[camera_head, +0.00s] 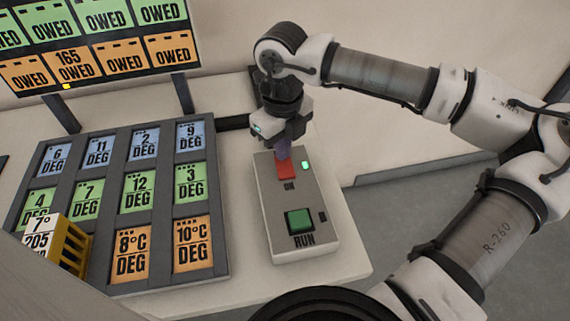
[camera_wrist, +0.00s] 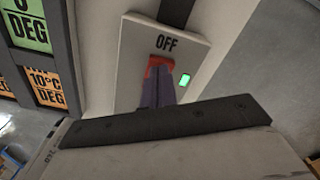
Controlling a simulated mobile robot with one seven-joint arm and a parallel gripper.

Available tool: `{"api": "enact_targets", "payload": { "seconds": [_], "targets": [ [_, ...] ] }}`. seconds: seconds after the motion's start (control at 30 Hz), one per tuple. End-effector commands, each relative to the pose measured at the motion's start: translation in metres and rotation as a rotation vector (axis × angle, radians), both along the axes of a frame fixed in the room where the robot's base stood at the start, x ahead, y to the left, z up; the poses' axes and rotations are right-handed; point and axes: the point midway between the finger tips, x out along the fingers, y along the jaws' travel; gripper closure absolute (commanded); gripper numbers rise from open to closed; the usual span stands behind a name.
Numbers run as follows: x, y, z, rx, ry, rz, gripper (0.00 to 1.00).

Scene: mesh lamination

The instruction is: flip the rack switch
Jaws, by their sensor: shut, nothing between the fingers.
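The red rack switch (camera_head: 286,170) sits near the far end of a grey control box (camera_head: 262,205), above the word ON. It also shows in the wrist view (camera_wrist: 158,61), just below the word OFF. My gripper (camera_head: 284,154) is shut and points down at the switch, with its fingertips at the switch's far part. In the wrist view my fingers (camera_wrist: 160,75) overlap the red switch and hide much of it. I cannot tell whether they press on it. A small green lamp (camera_head: 306,165) beside the switch is lit, also in the wrist view (camera_wrist: 184,80).
A green RUN button (camera_head: 300,220) is on the same box, nearer the front. A dark rack (camera_head: 160,285) of blue, green and orange DEG cards lies left of it. A yellow holder (camera_head: 72,245) stands at the front left. An OWED board (camera_head: 100,88) stands behind.

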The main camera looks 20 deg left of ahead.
Motion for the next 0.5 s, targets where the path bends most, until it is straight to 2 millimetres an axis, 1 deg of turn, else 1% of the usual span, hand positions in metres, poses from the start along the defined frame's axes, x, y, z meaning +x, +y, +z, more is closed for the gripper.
{"api": "enact_targets", "payload": {
  "seconds": [0.5],
  "targets": [
    [0.0,-0.0001,-0.0082,0.0,0.0,0.0,1.0]
  ]
}}
